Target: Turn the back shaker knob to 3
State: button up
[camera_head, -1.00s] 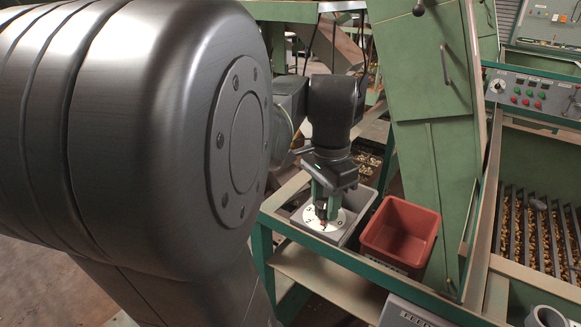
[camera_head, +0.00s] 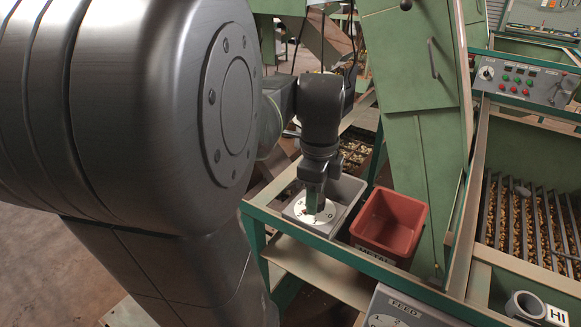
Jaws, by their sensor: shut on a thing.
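A white round dial (camera_head: 324,217) with dark numbers sits on a grey box on the green-edged bench, in the middle of the head view. A 3 shows at its left side and a 0 at its right. My gripper (camera_head: 313,208) points down over the dial and is shut on the knob at its centre. The fingers hide the knob, so I cannot tell which number its pointer faces.
A red bin (camera_head: 391,228) stands right of the dial box. A FEED dial panel (camera_head: 400,306) is at the bottom edge. A control panel (camera_head: 520,86) with buttons is at the upper right, above a slatted bed of nuts (camera_head: 525,225). A green chute (camera_head: 420,130) rises behind the bin.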

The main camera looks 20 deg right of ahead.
jog(key=m, duration=0.5)
jog(key=shift+r+m+p, duration=0.1)
jog(key=shift+m+p, duration=0.2)
jog(key=shift+p, duration=0.1)
jog(key=m, duration=0.5)
jog(key=shift+m+p, duration=0.3)
jog(key=shift+p, duration=0.05)
jog(key=o, duration=1)
notch_tip(320, 180, up, 14)
jog(key=b, duration=0.1)
jog(key=shift+f, duration=0.2)
